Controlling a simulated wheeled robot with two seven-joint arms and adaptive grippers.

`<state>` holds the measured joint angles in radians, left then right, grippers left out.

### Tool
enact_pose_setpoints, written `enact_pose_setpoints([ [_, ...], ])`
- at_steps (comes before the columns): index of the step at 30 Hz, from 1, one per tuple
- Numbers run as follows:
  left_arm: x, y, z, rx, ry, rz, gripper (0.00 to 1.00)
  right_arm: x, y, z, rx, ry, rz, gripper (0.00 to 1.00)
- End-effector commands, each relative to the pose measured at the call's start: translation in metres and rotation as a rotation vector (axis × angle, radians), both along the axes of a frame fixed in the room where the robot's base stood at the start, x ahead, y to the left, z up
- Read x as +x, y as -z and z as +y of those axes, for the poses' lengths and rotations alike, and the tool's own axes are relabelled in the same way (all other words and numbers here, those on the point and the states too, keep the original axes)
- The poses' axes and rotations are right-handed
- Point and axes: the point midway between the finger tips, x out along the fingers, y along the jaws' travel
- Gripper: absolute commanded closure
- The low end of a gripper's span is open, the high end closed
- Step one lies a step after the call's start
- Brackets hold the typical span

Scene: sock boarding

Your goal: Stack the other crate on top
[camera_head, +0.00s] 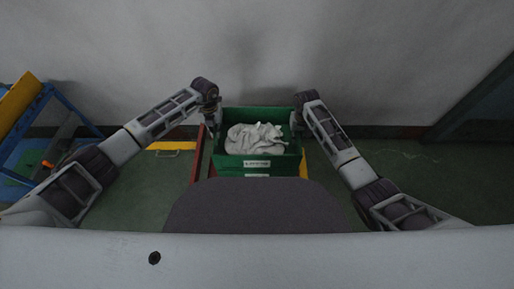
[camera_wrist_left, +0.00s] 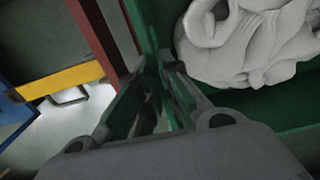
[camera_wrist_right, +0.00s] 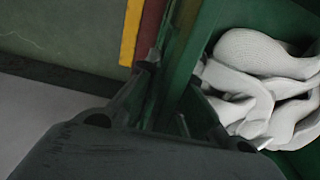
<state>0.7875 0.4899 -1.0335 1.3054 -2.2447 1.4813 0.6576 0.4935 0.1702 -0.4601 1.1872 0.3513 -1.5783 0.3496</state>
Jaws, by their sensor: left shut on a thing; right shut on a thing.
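A green crate (camera_head: 229,160) filled with white socks (camera_head: 254,138) is in the middle of the head view, with a white label on its near wall. Below that wall, part of a second green crate (camera_head: 230,173) with a similar label shows; I cannot tell whether the two touch. My left gripper (camera_head: 212,117) is shut on the upper crate's left wall, and its fingers on the rim show in the left wrist view (camera_wrist_left: 163,75). My right gripper (camera_head: 297,119) is shut on the right wall, as the right wrist view (camera_wrist_right: 165,75) also shows.
Red and yellow bars (camera_head: 197,155) run beside and under the crates. A blue frame with a yellow top (camera_head: 18,98) stands at the far left. A plain wall is behind, and a dark panel (camera_head: 480,105) is at the right. Green floor at the right is clear.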

Motion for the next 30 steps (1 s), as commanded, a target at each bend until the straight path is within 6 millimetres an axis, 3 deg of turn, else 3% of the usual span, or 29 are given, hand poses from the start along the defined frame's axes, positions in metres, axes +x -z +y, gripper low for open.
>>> enact_pose_setpoints([
  [14, 0.0010, 0.0079, 0.0009, 0.001, -0.002, -0.002, 1.00, 0.0008, 0.0082, -0.0009, -0.001, 0.001, -0.002, 1.00],
  [15, 0.0002, 0.0082, 0.0012, 0.002, -0.002, 0.000, 0.88, -0.0001, 0.0085, -0.0011, -0.002, 0.001, 0.001, 0.87],
  [19, 0.0002, 0.0079, 0.0009, 0.001, -0.001, 0.000, 0.71, 0.0000, 0.0080, -0.0008, -0.001, 0.001, 0.000, 0.71],
  [30, 0.0002, 0.0069, 0.0001, 0.000, 0.000, 0.000, 0.71, 0.0000, 0.0079, -0.0001, 0.000, 0.000, 0.000, 0.71],
])
